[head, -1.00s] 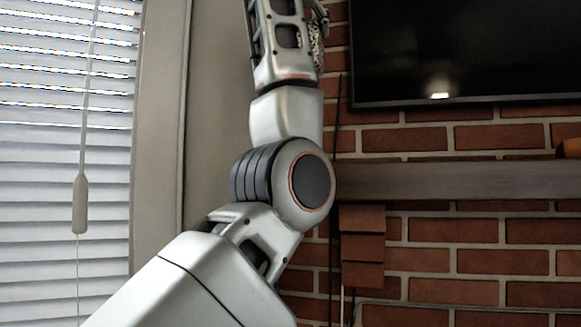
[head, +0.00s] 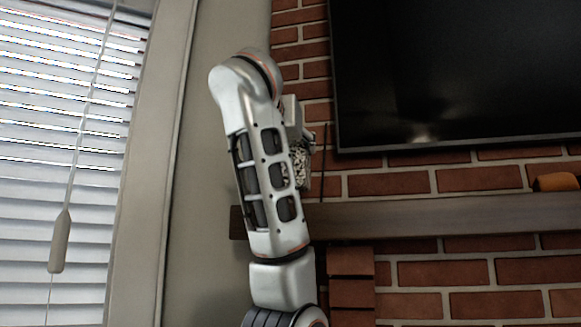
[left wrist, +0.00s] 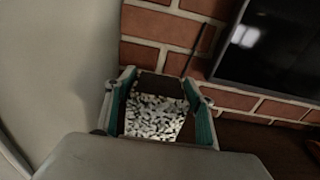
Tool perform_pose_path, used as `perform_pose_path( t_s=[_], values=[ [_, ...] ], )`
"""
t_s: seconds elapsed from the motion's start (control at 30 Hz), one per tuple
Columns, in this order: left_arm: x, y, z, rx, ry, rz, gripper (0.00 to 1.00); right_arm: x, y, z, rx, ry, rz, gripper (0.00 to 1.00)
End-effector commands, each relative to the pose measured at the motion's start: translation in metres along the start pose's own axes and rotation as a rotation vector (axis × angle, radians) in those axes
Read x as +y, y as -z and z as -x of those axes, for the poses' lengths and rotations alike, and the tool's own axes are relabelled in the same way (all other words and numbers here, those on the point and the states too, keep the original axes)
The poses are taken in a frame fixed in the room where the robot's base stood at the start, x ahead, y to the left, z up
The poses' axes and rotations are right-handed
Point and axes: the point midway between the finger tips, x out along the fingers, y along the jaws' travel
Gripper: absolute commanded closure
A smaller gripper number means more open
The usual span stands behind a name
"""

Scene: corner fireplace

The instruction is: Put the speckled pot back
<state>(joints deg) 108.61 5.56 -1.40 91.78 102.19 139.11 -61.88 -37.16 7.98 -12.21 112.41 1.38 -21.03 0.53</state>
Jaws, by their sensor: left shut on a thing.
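The speckled pot (head: 301,166), black and white, shows partly behind my left forearm in the head view. In the left wrist view the pot (left wrist: 155,118) sits between the two teal-padded fingers of my left gripper (left wrist: 161,92), which is shut on it. In the head view my left gripper (head: 304,140) is mostly hidden by the arm. The pot appears just above the left end of the wooden mantel shelf (head: 450,215); I cannot tell whether it touches it. My right gripper is not in view.
A dark television (head: 460,70) hangs on the brick wall above the mantel. An orange object (head: 555,182) lies on the mantel at the far right. The mantel between is clear. A window with blinds (head: 60,150) is on the left.

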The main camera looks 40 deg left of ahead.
Motion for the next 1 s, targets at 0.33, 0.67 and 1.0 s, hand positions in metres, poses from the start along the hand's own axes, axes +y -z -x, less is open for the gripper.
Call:
perform_pose_path(
  t_s=[0.33, 0.67, 1.0],
  values=[
    [0.0, 0.035, 0.0, -0.001, -0.001, 0.0, 0.81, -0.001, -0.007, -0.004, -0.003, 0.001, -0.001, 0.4],
    [-0.001, 0.038, 0.0, 0.0, 0.001, 0.0, 0.81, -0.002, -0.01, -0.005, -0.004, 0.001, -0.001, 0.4],
    [0.0, 0.037, 0.0, 0.0, 0.0, 0.0, 0.3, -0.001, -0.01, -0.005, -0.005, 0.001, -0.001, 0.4]
  ],
)
